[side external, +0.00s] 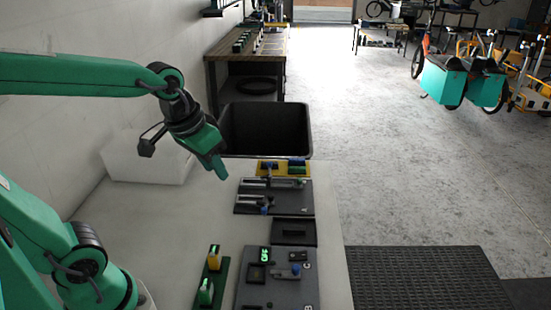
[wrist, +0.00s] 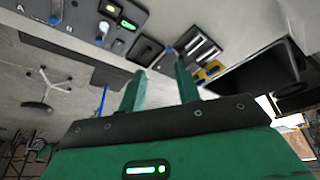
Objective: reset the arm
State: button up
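My gripper (side external: 221,172) is raised in the air above the white table (side external: 190,225), toward its far edge, pointing down and to the right. In the wrist view its two green fingers (wrist: 160,72) stand apart with nothing held between them. My arm reaches in from the left. The fingers are clear of the fixtures in both views.
A dark fixture plate with sliders (side external: 274,196), a yellow block fixture (side external: 283,168), a small dark tray (side external: 293,232), a panel with a green display (side external: 270,280) and a green rail (side external: 213,280) line the table's right side. A black bin (side external: 266,128) stands beyond.

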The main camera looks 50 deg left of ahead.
jog(key=s+t, duration=0.1)
jog(key=s, duration=0.5)
jog(key=shift+d+r+m+t, duration=0.2)
jog(key=shift+r+m+t, duration=0.1)
jog(key=shift+r+m, duration=0.1)
